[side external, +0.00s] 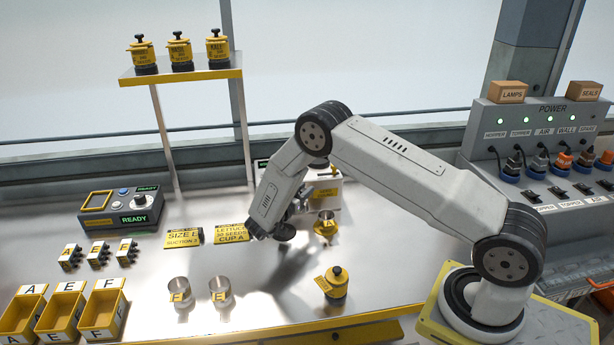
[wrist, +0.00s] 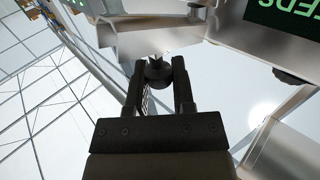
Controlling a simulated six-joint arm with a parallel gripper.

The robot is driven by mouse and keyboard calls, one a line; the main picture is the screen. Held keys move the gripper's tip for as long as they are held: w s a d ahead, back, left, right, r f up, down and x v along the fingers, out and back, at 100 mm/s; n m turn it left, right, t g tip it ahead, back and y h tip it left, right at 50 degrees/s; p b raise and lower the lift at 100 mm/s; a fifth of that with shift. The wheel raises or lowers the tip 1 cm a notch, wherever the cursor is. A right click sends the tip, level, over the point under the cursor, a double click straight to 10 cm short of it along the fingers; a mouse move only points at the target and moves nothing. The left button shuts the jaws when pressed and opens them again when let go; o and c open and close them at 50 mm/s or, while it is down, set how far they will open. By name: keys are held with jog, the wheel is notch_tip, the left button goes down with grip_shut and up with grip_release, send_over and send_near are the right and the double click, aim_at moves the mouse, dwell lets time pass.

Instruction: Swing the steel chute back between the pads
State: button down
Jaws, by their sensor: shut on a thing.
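In the wrist view my gripper (wrist: 159,68) has its two dark fingers shut on a round black knob (wrist: 158,75). The knob sits at the edge of a bright steel part, which looks like the chute (wrist: 150,42). In the side view my gripper (side external: 285,230) is low over the steel bench, in front of the seeder machine (side external: 325,189). My arm hides most of the machine there, and the chute cannot be made out. I cannot tell the pads in either view. A green-lettered display (wrist: 288,14) shows at the upper right of the wrist view.
A brass-coloured cup (side external: 325,226) stands just right of my gripper. A yellow jar (side external: 335,285) stands nearer the front. A power panel (side external: 550,125) is at right.

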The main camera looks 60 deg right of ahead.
jog(key=shift+c, duration=2.3)
grip_release()
jog(key=a, duration=0.7)
jog(key=shift+a, duration=0.4)
